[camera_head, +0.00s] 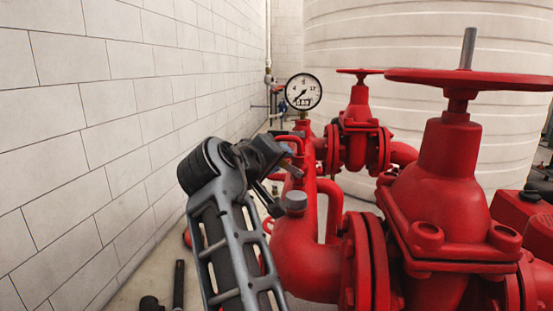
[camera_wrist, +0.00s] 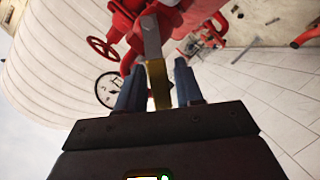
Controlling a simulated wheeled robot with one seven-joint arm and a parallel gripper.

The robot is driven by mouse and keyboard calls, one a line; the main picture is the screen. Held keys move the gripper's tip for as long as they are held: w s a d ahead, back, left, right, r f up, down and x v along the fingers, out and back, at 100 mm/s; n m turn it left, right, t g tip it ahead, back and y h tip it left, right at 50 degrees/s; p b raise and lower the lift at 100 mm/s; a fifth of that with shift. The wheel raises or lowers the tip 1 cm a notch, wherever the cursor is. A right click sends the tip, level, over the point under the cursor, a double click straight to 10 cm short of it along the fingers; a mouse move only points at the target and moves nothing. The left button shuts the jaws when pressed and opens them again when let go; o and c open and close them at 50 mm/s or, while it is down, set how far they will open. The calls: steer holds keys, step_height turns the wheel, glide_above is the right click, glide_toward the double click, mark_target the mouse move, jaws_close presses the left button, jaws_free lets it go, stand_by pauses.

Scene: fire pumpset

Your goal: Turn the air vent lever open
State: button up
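The air vent lever (camera_wrist: 151,37) shows in the wrist view as a flat grey bar with a brass-yellow part (camera_wrist: 158,86) nearer the camera. My gripper (camera_wrist: 159,67) has its two blue-grey fingers spread, one on each side of the lever. A gap shows on the right side; the left finger is very close to the brass part, and I cannot tell if it touches. In the head view my gripper (camera_head: 281,182) is at the red pipework below the gauge. There, a small grey bar (camera_head: 292,168) beside it seems to be the lever, mostly hidden by the gripper.
A pressure gauge (camera_head: 303,92) stands just above my gripper. Red pipe (camera_head: 305,262) and a large red valve (camera_head: 447,190) with a handwheel (camera_head: 480,79) crowd the right. A white block wall (camera_head: 90,130) bounds the left. A pale tank (camera_head: 400,40) stands behind.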

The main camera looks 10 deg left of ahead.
steer(key=shift+o, duration=0.7)
steer(key=b+v, duration=0.1)
steer(key=v, duration=0.7)
steer(key=shift+f, duration=0.1)
